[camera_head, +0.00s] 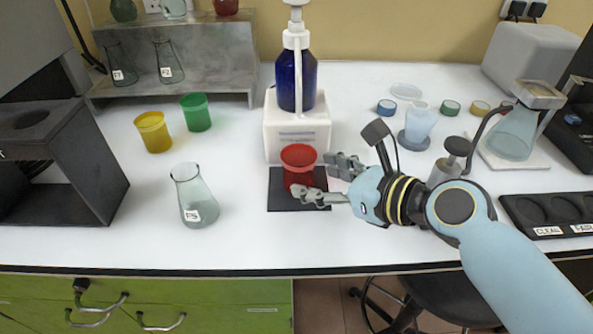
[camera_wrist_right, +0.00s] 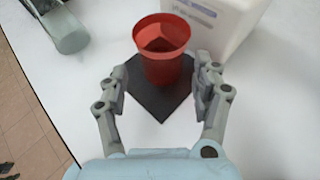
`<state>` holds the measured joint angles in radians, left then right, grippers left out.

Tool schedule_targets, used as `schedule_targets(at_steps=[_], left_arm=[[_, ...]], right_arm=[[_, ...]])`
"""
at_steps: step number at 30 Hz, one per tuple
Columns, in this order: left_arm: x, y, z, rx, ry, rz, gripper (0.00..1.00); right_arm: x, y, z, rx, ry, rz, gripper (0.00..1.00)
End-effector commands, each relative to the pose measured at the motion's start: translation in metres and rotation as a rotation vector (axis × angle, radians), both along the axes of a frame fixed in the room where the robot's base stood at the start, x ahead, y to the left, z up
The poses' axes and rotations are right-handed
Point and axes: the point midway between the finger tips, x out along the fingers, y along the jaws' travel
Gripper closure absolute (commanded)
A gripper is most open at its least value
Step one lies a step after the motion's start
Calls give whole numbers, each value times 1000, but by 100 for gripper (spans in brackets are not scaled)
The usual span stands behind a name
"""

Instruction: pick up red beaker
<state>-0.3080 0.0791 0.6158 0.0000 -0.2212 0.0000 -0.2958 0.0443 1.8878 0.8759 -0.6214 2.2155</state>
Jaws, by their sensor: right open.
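The red beaker (camera_head: 299,167) stands upright on a dark square mat (camera_head: 285,199) in front of the white box with the blue pump bottle. My right gripper (camera_head: 322,180) comes in from the right at the beaker, with one finger at its near side and the other at its right. In the right wrist view the red beaker (camera_wrist_right: 163,50) stands just ahead of the fingertips. The right gripper (camera_wrist_right: 163,83) is open, its fingers apart on the two sides of the beaker. I cannot tell whether either finger touches it. My left gripper is not in view.
A white box (camera_head: 297,136) stands close behind the beaker, with a blue bottle (camera_head: 295,80) on top. A glass flask (camera_head: 194,197) stands to the left. The table's front edge is near.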

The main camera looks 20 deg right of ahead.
Motion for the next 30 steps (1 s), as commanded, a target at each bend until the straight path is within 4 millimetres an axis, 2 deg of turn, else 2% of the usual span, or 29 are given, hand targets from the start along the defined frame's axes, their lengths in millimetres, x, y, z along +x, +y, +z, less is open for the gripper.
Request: schedule_targets(at_steps=[5, 12, 21, 30], left_arm=[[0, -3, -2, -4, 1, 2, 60], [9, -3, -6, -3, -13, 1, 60], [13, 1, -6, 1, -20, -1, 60], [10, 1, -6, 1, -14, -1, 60]], right_arm=[[13, 6, -6, 1, 0, 2, 34], [43, 20, -20, -1, 0, 0, 34], [48, 23, -22, -3, 0, 1, 34], [48, 23, -22, -4, 1, 1, 73]])
